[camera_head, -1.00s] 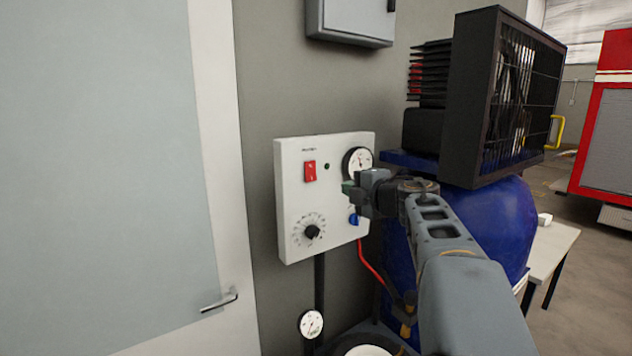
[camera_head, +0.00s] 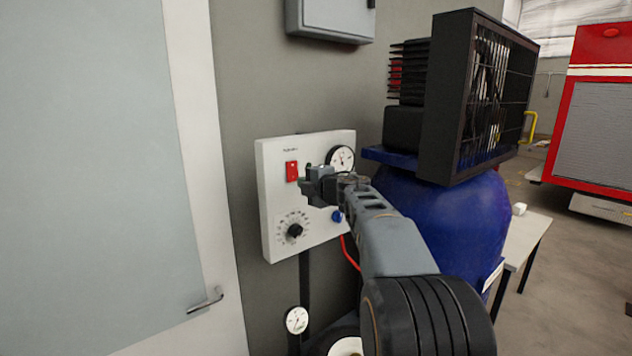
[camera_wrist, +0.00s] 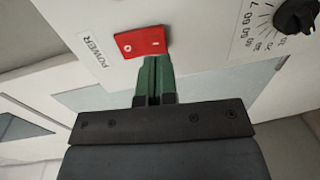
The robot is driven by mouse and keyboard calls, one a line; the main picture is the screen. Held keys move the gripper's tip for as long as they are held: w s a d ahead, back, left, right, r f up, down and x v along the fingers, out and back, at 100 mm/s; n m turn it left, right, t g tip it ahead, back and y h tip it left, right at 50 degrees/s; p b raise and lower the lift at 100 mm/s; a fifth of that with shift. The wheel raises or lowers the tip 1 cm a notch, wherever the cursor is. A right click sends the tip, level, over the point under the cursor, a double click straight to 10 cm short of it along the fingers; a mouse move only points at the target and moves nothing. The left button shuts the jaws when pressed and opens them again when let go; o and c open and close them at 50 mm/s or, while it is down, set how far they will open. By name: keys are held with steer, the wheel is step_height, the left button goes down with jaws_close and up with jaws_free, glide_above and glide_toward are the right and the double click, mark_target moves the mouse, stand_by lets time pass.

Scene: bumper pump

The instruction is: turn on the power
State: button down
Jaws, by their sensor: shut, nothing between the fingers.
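The red power switch (camera_head: 292,171) is on the upper left of the white control panel (camera_head: 275,205) on the wall. In the wrist view the switch (camera_wrist: 141,42) sits beside the word POWER, with its circle mark to the left and its line mark to the right. My gripper (camera_head: 304,187) is shut and empty, just right of and slightly below the switch in the head view. In the wrist view the green fingertips (camera_wrist: 156,62) are right at the switch's lower edge, below its line-mark side. I cannot tell whether they touch it.
A black dial (camera_head: 294,230) and a blue knob (camera_head: 337,216) are lower on the panel, and a round gauge (camera_head: 341,158) is at its upper right. A blue tank (camera_head: 440,215) with a black fan housing (camera_head: 475,95) stands to the right. A door (camera_head: 100,170) is at left.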

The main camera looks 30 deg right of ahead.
mark_target(293, 180)
steer(key=shift+p+x, duration=0.35)
steer(key=shift+x, duration=1.3)
steer(key=t+b, duration=0.1)
steer(key=b, duration=0.2)
steer(key=shift+w, duration=0.25)
steer(key=shift+s+f, duration=0.1)
steer(key=shift+s, duration=0.05)
steer(key=shift+s+f, duration=0.15)
steer(key=shift+s, duration=0.15)
steer(key=s+d+f+b, duration=0.1)
steer(key=s+b, duration=0.3)
steer(key=s, duration=0.8)
steer(key=shift+s+d+f, duration=0.2)
steer(key=shift+s+d, duration=0.2)
steer(key=shift+d, duration=0.4)
